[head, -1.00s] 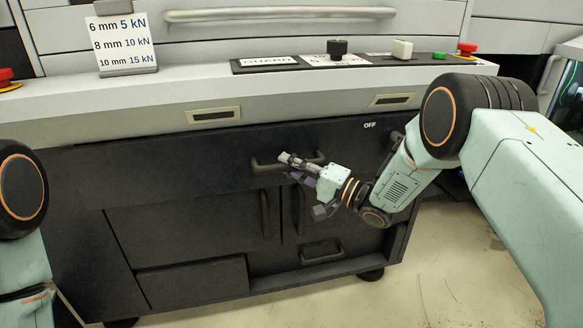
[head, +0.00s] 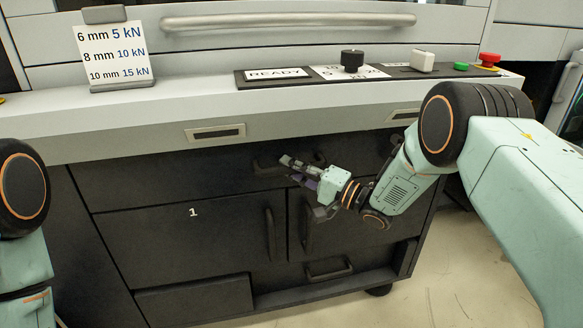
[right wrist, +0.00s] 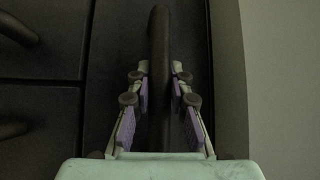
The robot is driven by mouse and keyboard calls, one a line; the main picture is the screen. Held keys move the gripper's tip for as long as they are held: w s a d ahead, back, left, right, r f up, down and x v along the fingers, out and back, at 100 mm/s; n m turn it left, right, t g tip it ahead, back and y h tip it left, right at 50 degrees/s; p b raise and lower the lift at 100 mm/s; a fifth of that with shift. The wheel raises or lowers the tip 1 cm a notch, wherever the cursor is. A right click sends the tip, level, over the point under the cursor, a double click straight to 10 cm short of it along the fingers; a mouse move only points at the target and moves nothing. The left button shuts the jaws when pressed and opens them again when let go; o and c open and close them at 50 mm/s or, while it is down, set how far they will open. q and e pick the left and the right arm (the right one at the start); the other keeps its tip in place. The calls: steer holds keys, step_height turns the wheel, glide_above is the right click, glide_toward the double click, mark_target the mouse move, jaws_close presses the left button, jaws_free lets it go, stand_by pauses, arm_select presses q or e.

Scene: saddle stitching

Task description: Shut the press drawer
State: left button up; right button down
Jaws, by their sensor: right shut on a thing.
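The press drawer (head: 150,187) is the wide dark front just under the grey counter. Its front looks about level with the dark doors below; I cannot tell whether a small gap is left. Its dark bar handle (head: 262,168) is partly hidden by my right gripper (head: 287,162). In the right wrist view the handle (right wrist: 159,60) runs between the purple-padded fingers of my right gripper (right wrist: 160,90), which is shut on it. My left gripper is out of view; only part of my left arm shows at the left edge.
Below the drawer are two doors with upright handles (head: 270,235), one marked 1, and a lower handle (head: 329,268). Above are a READY display (head: 275,74), a black knob (head: 352,61), a red button (head: 489,60) and a force card (head: 115,55). Floor is clear at the lower right.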

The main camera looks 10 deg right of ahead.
steer(key=shift+w+d+r, duration=0.1)
steer(key=shift+w+r, duration=0.1)
stand_by(0.3)
steer(key=c, duration=1.2)
jaws_free()
steer(key=shift+f, duration=0.2)
steer(key=shift+r, duration=0.1)
steer(key=shift+s, duration=0.1)
steer(key=v, duration=1.2)
